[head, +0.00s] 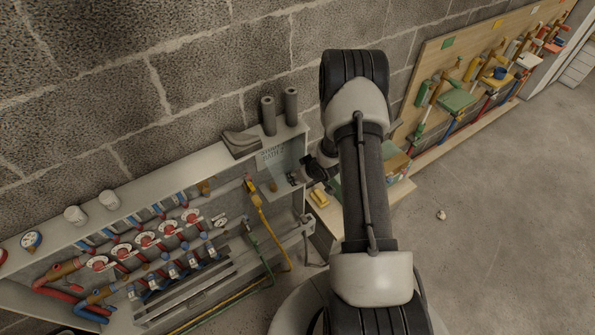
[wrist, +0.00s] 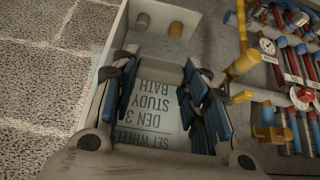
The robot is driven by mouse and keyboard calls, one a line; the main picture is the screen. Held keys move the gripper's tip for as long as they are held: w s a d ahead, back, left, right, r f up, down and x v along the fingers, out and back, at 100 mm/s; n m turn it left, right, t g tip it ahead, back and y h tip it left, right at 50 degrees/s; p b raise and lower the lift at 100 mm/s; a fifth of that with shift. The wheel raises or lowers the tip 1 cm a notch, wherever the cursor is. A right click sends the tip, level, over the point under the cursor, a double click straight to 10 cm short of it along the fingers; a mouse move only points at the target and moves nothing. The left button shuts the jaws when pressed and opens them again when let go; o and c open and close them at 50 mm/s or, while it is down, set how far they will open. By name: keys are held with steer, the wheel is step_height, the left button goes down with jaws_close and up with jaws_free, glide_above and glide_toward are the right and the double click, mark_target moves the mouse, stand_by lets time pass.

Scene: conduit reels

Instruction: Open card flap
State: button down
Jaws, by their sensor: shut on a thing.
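The card flap (head: 272,157) is a pale, translucent panel with dark lettering at the right end of the white manifold cabinet. In the wrist view the card (wrist: 160,105) reads upside down, with words such as "STUDY", "BATH", "DEN 3" and "SET WHEELS". My gripper (head: 298,178) is at the right edge of the panel in the head view. In the wrist view its blue-padded fingers (wrist: 157,78) lie on either side of the card, shut on the flap. The exact contact is hard to make out, and my arm hides part of the area to the right.
The cabinet (head: 160,205) holds red-handled valves, gauges and pipes left of the flap. Two dark cylinders (head: 290,106) stand on the cabinet top. A wooden tool board (head: 470,75) is on the right wall.

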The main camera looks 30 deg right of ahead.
steer(key=shift+r, duration=0.7)
steer(key=shift+w+r, duration=0.1)
steer(key=c, duration=1.3)
jaws_free()
steer(key=o, duration=0.4)
steer(key=shift+s, duration=0.2)
steer(key=v, duration=1.1)
steer(key=shift+s+r, duration=0.25)
steer(key=shift+r, duration=0.05)
